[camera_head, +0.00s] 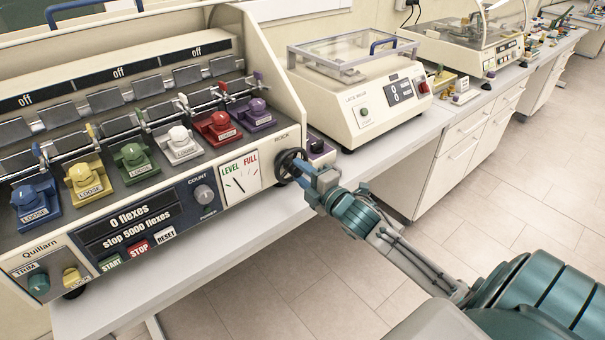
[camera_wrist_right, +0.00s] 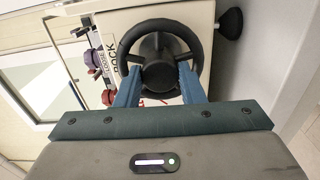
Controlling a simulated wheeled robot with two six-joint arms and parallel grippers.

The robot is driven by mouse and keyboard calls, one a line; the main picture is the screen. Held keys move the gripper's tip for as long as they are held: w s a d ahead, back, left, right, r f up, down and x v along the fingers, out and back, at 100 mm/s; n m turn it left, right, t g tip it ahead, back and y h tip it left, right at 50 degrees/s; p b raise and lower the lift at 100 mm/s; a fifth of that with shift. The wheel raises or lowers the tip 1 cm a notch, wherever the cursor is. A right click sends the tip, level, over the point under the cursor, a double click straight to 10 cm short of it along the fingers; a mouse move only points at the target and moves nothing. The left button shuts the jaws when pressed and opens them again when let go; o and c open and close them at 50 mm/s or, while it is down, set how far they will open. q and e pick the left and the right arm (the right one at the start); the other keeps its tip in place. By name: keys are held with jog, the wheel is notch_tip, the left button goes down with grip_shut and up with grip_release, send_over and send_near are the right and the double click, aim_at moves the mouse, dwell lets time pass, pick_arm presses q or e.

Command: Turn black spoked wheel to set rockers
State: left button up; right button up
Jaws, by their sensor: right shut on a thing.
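The black spoked wheel (camera_head: 287,166) is on the right end of the cream flexing machine's front, below the word ROCK. My right gripper (camera_head: 304,172) reaches it from the front right. In the right wrist view the wheel (camera_wrist_right: 160,34) fills the top middle. My right gripper (camera_wrist_right: 158,84) is shut on it there, its two blue fingers at the lower rim and hub. The LEVEL/FULL dial (camera_head: 240,180) has a dark needle. The grey rocker plates (camera_head: 103,97) stand in a row behind the clamps. My left gripper is not in view.
Coloured clamps, such as the red one (camera_head: 217,127), carry LOOSE labels. A small purple-topped block (camera_head: 318,150) sits right behind the wheel. A lace wear machine (camera_head: 362,95) stands farther right. The bench edge drops to open floor in front.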

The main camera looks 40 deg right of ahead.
jog(key=o, duration=1)
jog(key=shift+s+f, duration=0.1)
jog(key=shift+s, duration=0.4)
jog(key=shift+s+d+b, duration=0.2)
jog(key=shift+s+b, duration=0.25)
jog(key=shift+s, duration=2)
jog(key=shift+s+d+b, duration=0.2)
jog(key=shift+s+b, duration=0.2)
jog(key=shift+s, duration=2.05)
